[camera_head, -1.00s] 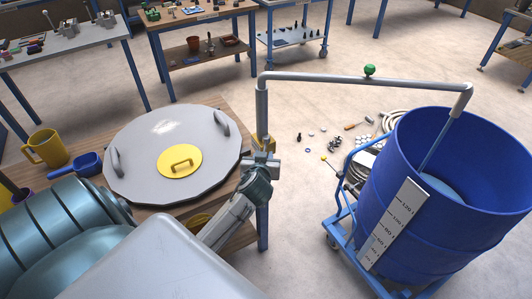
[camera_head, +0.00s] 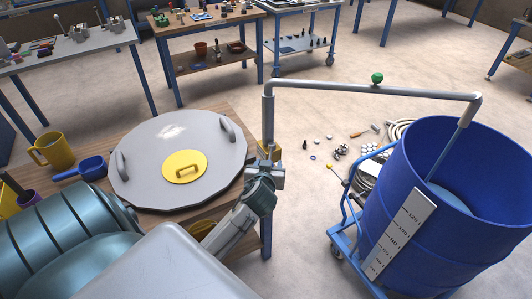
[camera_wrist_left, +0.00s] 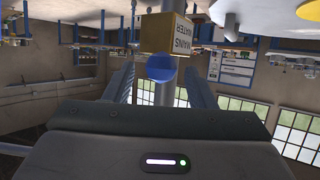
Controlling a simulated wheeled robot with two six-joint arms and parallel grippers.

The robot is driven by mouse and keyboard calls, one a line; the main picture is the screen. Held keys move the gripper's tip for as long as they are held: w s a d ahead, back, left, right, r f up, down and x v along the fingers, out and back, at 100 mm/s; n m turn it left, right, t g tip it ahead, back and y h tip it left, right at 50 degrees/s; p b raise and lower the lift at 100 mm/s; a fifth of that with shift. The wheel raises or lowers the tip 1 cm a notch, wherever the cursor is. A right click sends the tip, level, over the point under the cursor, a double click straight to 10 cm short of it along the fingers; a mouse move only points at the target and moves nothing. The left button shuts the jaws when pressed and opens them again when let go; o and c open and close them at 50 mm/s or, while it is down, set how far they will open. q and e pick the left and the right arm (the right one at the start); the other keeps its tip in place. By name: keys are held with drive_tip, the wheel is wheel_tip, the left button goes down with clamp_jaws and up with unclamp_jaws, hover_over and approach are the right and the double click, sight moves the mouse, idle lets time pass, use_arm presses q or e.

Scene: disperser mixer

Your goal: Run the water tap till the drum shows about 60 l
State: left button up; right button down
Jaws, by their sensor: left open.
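The blue drum (camera_head: 410,215) stands on a blue trolley at the right, with a white litre scale (camera_head: 402,232) on its side. The bent grey water pipe (camera_head: 370,86) reaches over it; a thin blue-grey stream (camera_head: 444,153) runs from its end into the drum. A bluish water surface (camera_head: 453,197) shows inside; I cannot tell its level on the scale. My left gripper (camera_head: 266,172) is at the upright pipe. In the left wrist view its open fingers (camera_wrist_left: 160,88) stand either side of a round blue tap knob (camera_wrist_left: 161,68), below a yellow mains water sign (camera_wrist_left: 168,34). My right gripper is out of view.
A wooden table holds a large grey lid (camera_head: 150,140), a yellow mug (camera_head: 55,151) and a blue scoop (camera_head: 80,169). A hose (camera_head: 398,130) and small items lie on the floor behind the trolley (camera_head: 345,236).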

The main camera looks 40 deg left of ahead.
use_arm(q)
drive_tip(key=b+v, duration=0.2)
drive_tip(key=v, duration=0.7)
idle(0.9)
